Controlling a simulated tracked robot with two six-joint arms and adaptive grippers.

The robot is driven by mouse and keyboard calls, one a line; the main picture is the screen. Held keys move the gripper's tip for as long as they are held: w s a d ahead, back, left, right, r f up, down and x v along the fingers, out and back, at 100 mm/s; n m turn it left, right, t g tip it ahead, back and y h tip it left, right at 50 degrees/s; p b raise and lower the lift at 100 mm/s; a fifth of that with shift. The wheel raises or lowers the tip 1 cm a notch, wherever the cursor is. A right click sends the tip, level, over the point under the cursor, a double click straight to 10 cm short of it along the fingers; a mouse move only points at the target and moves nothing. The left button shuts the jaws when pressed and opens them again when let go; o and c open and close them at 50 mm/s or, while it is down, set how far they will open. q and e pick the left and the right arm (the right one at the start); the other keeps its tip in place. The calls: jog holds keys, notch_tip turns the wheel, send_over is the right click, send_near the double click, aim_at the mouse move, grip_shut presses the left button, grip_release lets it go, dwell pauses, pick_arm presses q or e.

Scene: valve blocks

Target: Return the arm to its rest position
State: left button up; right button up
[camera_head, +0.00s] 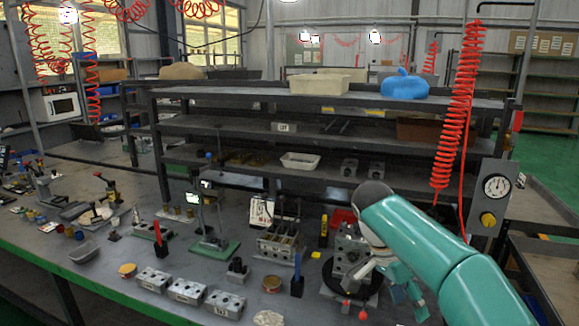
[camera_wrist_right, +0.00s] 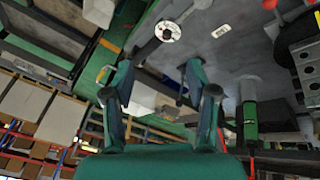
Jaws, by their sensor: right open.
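My right arm (camera_head: 440,250) is teal and comes in from the lower right, bent at a grey joint over the bench. My right gripper (camera_head: 408,298) hangs at its end in front of the round fixture at the bench's right. In the wrist view my right gripper (camera_wrist_right: 160,78) has its two teal fingers apart with nothing between them. Silver valve blocks (camera_head: 153,279), (camera_head: 187,290) and (camera_head: 225,303) lie in a row along the front of the bench. My left gripper is not in view.
A grey machine block on a round base (camera_head: 350,250) stands close behind the right gripper, partly hidden by the arm. A red coiled hose (camera_head: 457,110) and a gauge panel (camera_head: 493,195) are at the right. Shelves (camera_head: 330,100) rise behind the bench (camera_head: 110,275).

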jog(key=s+d+f+n+g+y, duration=0.15)
jog(key=s+f, duration=0.25)
jog(key=f, duration=0.8)
jog(key=s+f+n+g+y, duration=0.1)
jog(key=s+f+n+g, duration=0.2)
jog(key=f, duration=0.9)
jog(key=s+a+f+n+t+y, duration=0.1)
jog(key=s+a+f+y, duration=0.1)
jog(key=s+a+f, duration=0.4)
jog(key=s+a+f+n+y, duration=0.2)
jog(key=s+f, duration=0.3)
jog(key=s, duration=0.3)
jog(key=s+a+f+n+t+y, duration=0.1)
jog(key=s+a+f+y, duration=0.3)
jog(key=s, duration=0.4)
jog(key=w+n+t, duration=0.1)
jog(key=w+f+n+t+h, duration=0.1)
jog(key=w, duration=0.1)
jog(key=w+n+t+h, duration=0.1)
jog(key=w+t, duration=0.1)
jog(key=shift+f, duration=0.3)
